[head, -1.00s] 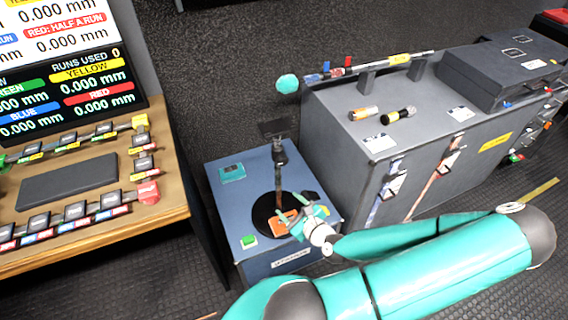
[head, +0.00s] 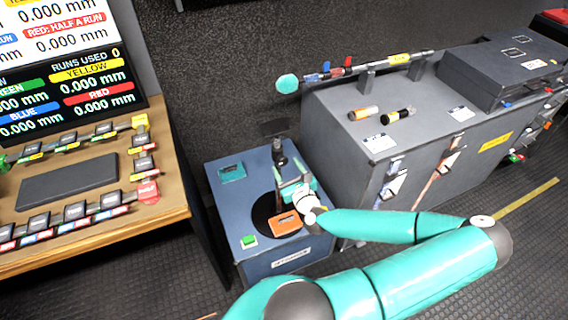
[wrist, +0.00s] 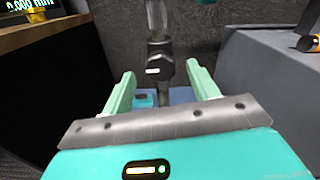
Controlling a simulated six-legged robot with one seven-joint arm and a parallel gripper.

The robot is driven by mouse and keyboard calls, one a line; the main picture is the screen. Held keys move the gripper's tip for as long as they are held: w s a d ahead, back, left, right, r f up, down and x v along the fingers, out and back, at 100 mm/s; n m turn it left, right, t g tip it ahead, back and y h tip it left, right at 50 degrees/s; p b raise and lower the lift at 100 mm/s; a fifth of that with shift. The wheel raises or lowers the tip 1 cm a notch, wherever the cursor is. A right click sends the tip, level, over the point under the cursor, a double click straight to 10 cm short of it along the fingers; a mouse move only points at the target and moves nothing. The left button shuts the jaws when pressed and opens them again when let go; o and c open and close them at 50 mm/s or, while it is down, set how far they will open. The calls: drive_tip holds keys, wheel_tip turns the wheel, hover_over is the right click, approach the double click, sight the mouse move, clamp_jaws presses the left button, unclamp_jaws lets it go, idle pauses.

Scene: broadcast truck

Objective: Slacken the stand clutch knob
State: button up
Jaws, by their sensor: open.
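The stand (head: 278,147) rises from a round black base (head: 262,208) on a blue cabinet. Its dark clutch with a knob sits on the upper post, and this dark body also shows in the wrist view (wrist: 160,62) with a small pale mark on it. My gripper (head: 291,175) is open beside the post, just below and right of the clutch. In the wrist view its two pale green fingers (wrist: 160,76) stand either side of the clutch in the picture, with a gap on each side. I cannot tell how far ahead the clutch is. The lower post is partly hidden by my gripper.
The blue cabinet (head: 226,213) carries an orange device (head: 287,226), a green button (head: 249,241) and a teal box (head: 232,173). A grey case (head: 330,125) stands close on the right, a wooden console (head: 178,185) on the left.

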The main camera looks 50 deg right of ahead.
sight(282, 159)
drive_tip(key=shift+x, duration=1.45)
drive_tip(key=c, duration=1)
